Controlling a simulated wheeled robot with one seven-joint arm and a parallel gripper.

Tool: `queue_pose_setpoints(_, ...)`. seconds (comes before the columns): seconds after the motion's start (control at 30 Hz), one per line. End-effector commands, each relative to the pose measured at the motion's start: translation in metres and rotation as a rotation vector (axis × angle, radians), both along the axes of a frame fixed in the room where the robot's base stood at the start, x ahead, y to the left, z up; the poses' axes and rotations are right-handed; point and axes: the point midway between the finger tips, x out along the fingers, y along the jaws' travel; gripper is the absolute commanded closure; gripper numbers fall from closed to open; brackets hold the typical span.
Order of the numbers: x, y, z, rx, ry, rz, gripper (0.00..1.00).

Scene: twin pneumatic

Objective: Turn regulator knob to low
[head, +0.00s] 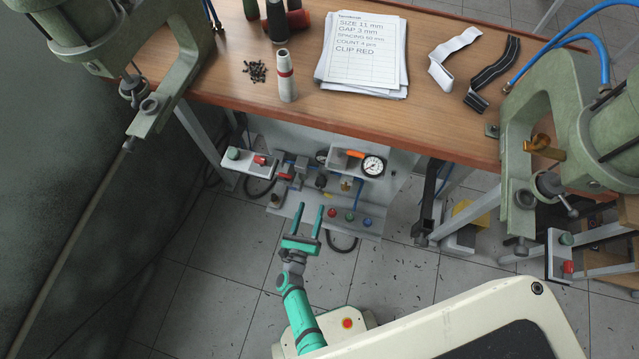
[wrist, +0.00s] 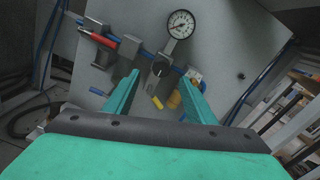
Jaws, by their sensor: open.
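The regulator knob (wrist: 160,68) is a dark round knob with a small pale mark, on the grey panel below a white-faced gauge (wrist: 181,24) in the wrist view. What looks like the same dark knob (head: 321,181) is small in the head view, under the table edge. My gripper (head: 310,207) is teal, with two fingers apart and nothing between them. In the wrist view its fingertips (wrist: 160,80) lie to either side of the knob in the picture, apparently short of it. The knob's exact setting is too small to read.
A red-handled valve (wrist: 103,40) sits left of the knob, with blue tubing nearby. The wooden table (head: 400,118) overhangs the panel. Green presses stand at both sides; the tiled floor in front is open.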

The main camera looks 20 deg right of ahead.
Motion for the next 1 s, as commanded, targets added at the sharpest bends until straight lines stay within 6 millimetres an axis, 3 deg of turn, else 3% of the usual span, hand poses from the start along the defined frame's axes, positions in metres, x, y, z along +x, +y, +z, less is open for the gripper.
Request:
queue_pose_setpoints(0.27, 0.018, -0.015, -0.004, 0.049, -0.034, -0.022, 0.50)
queue_pose_setpoints(0.7, 0.079, -0.055, -0.004, 0.045, -0.031, -0.018, 0.50)
queue_pose_setpoints(1.0, 0.094, -0.067, -0.004, 0.047, -0.031, -0.021, 0.50)
